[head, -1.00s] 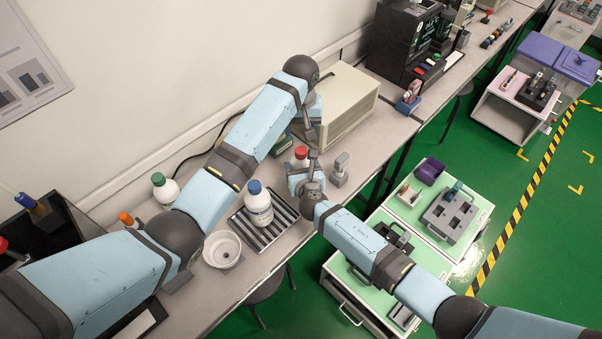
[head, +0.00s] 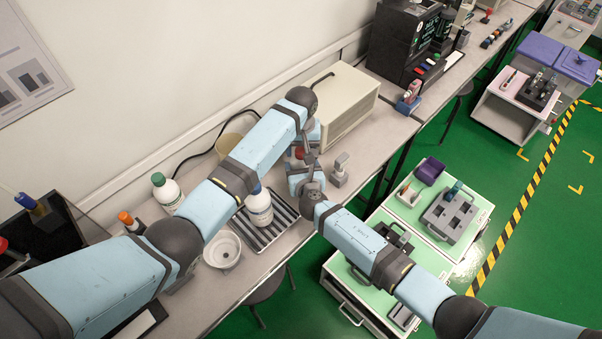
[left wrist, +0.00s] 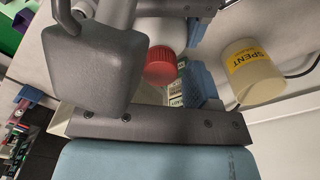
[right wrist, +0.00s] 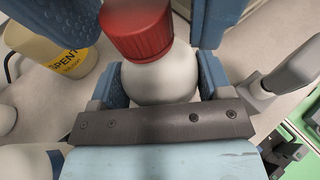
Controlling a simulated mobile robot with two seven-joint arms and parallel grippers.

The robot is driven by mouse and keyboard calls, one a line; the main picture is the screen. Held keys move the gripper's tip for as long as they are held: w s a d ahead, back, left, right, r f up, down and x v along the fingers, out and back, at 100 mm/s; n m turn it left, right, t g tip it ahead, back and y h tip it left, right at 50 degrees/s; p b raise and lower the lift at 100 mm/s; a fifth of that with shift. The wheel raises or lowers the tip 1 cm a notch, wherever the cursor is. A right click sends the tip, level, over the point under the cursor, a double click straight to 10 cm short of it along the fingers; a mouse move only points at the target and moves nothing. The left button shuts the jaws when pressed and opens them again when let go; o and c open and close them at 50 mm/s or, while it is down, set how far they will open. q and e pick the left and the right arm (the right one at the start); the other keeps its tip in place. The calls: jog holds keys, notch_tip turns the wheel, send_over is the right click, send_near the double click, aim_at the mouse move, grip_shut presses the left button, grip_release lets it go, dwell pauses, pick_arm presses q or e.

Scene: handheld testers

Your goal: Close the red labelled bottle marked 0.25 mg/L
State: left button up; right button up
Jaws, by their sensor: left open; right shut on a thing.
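A white bottle with a red cap (right wrist: 138,28) stands upright on the bench; its label is mostly hidden and 0.25 mg/L cannot be read. The cap sits on the bottle top; whether it is tight cannot be told. My right gripper (head: 299,174) is shut on the white bottle body (right wrist: 162,80), below the cap. My left gripper (head: 304,142) is open, close to the red cap, which faces it in the left wrist view (left wrist: 160,66).
A cream cup marked SPENT (left wrist: 252,72) stands beside the bottle. A blue-capped bottle (head: 259,207) is on a ribbed tray (head: 245,233), near a white funnel-like bowl (head: 222,249). A green-capped bottle (head: 166,190) stands left. A grey upright device (head: 340,170) is right of my right gripper.

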pick_arm(q)
jog(key=shift+c, duration=0.2)
jog(key=c, duration=0.9)
jog(key=o, duration=1.1)
notch_tip(320, 180, up, 12)
